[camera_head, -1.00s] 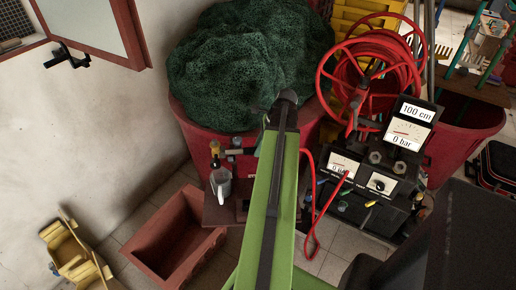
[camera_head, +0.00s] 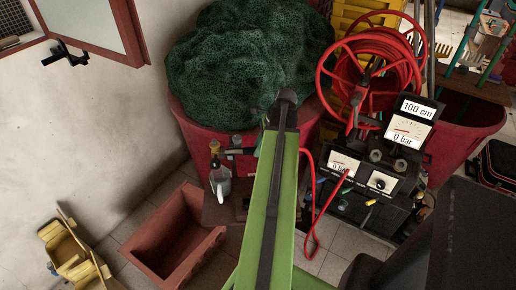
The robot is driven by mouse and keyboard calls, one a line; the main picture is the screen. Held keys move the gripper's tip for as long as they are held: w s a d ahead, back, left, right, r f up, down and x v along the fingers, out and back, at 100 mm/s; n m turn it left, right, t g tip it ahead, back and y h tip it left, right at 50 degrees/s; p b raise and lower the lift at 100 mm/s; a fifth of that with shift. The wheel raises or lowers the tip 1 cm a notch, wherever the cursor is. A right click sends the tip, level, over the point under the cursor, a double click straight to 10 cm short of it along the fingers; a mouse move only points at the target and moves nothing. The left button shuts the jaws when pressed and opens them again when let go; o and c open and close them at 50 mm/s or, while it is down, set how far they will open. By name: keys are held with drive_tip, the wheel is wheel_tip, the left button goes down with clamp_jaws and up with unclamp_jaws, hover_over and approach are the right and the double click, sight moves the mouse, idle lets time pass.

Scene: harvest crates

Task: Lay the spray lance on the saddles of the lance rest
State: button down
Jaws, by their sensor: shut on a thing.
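My green arm (camera_head: 268,205) rises through the middle of the view and ends at a dark joint (camera_head: 287,97) in front of the green netting. My gripper does not show; the arm hides what lies behind it. I cannot make out the spray lance or the saddles of the lance rest.
A red hose reel (camera_head: 325,85) stands behind the pump unit. Dark green netting (camera_head: 245,60) fills a red tub (camera_head: 190,135). A bottle and jug (camera_head: 220,182) stand left of the arm. A reddish trough (camera_head: 150,240) and a yellow wooden item (camera_head: 62,250) lie lower left, with tiled floor between.

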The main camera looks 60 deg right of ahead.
drive_tip(key=c, duration=1)
unclamp_jaws()
drive_tip(key=shift+c, duration=0.2)
drive_tip(key=p+v, duration=1.6)
drive_tip(key=v, duration=0.1)
drive_tip(key=shift+r, duration=0.3)
